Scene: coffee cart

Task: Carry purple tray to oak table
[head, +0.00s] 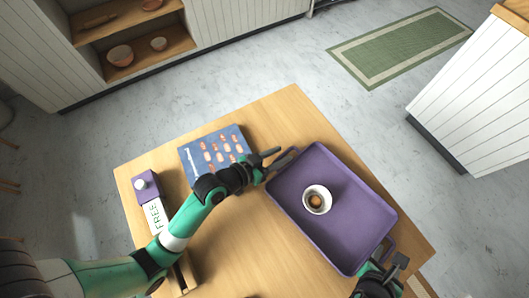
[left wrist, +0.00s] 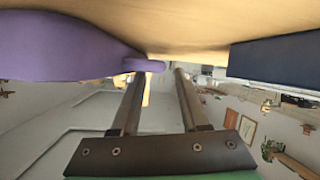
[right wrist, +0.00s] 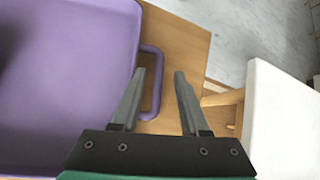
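The purple tray (head: 345,225) lies on the wooden table (head: 235,255) at its right side, with a white bowl (head: 317,199) holding something brown in it. My left gripper (head: 276,160) is open at the tray's upper-left handle; in the left wrist view the handle end (left wrist: 143,65) shows by the fingertips (left wrist: 160,72). My right gripper (head: 389,266) is open at the lower-right handle. In the right wrist view the handle bar (right wrist: 158,85) lies between the fingers (right wrist: 160,75), the left finger over the loop. I cannot tell whether either gripper touches its handle.
A blue book (head: 213,150) lies beside my left gripper. A purple box (head: 146,187) and a "FREE" sign (head: 157,216) stand at the table's left edge. A green rug (head: 400,48), white counter (head: 480,100) and shelf unit (head: 135,50) lie beyond open grey floor.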

